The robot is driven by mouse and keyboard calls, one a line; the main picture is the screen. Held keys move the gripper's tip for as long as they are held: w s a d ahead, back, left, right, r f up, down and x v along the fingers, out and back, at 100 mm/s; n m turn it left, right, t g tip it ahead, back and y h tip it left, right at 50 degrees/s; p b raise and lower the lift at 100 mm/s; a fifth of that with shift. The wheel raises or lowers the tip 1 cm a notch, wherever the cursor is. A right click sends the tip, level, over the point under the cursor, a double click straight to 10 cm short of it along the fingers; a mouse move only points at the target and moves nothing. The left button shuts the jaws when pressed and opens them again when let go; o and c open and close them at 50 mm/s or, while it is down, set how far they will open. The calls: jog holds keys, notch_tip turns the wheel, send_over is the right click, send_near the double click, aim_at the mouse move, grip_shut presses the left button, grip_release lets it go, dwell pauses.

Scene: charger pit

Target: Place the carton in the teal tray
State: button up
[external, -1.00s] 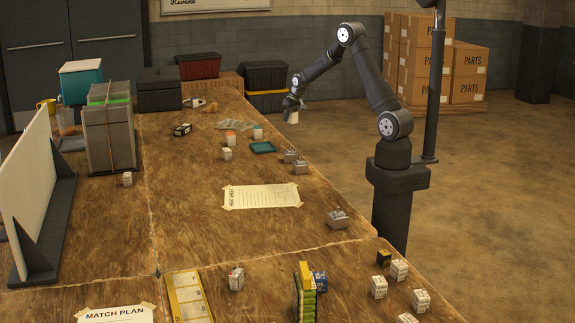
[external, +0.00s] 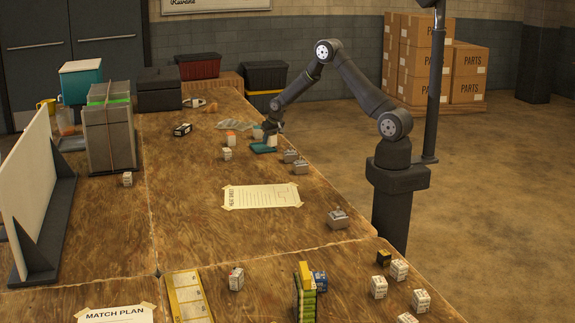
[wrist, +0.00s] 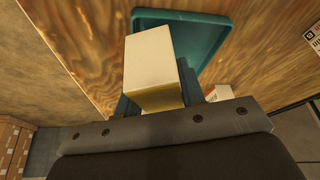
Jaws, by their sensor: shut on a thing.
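The teal tray (external: 261,149) lies flat on the wooden bench near its right edge. In the wrist view the tray (wrist: 205,20) shows beyond the carton. The carton (wrist: 151,60) is a plain off-white box, held between the fingers of my gripper (wrist: 160,100). In the external view my gripper (external: 271,130) points down at the tray, and the pale carton (external: 272,141) shows below it at the tray's right side. I cannot tell whether the carton touches the tray.
A small orange-topped container (external: 230,138) and a white-printed small box (external: 227,154) stand left of the tray. Grey blocks (external: 290,156) sit just right of it. The paper sheet (external: 262,194) lies on open bench in front.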

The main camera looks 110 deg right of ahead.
jog(key=shift+f, duration=0.15)
jog(key=shift+f, duration=0.5)
jog(key=o, duration=1)
jog(key=shift+r, duration=0.1)
jog(key=shift+r, duration=0.3)
jog(key=v, duration=1.2)
jog(key=shift+r, duration=0.2)
